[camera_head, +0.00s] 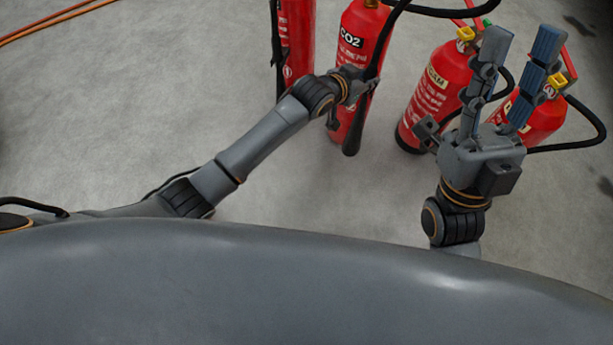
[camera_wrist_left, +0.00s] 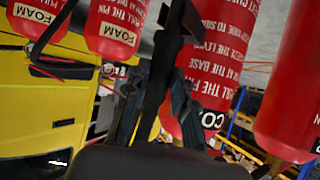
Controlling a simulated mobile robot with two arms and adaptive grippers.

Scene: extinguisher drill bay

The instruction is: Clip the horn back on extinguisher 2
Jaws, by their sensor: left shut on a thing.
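The CO2 extinguisher (camera_head: 358,30), a red cylinder second from the left in the head view, stands on the floor. My left gripper (camera_head: 358,82) is right in front of it, shut on the black horn (camera_head: 352,138). The horn hangs below the fingers close along the cylinder's front; I cannot tell whether it sits in a clip. A black hose (camera_head: 383,45) rises from the grip. In the left wrist view the dark horn (camera_wrist_left: 160,85) passes between the fingers, with the CO2 cylinder (camera_wrist_left: 222,65) behind. My right gripper (camera_head: 512,75) is open and empty.
Another red cylinder (camera_head: 298,40) stands left of the CO2 one. Foam extinguishers (camera_head: 432,95) stand behind my right gripper, one with a looping hose (camera_head: 585,140). The left wrist view shows a yellow body (camera_wrist_left: 25,105).

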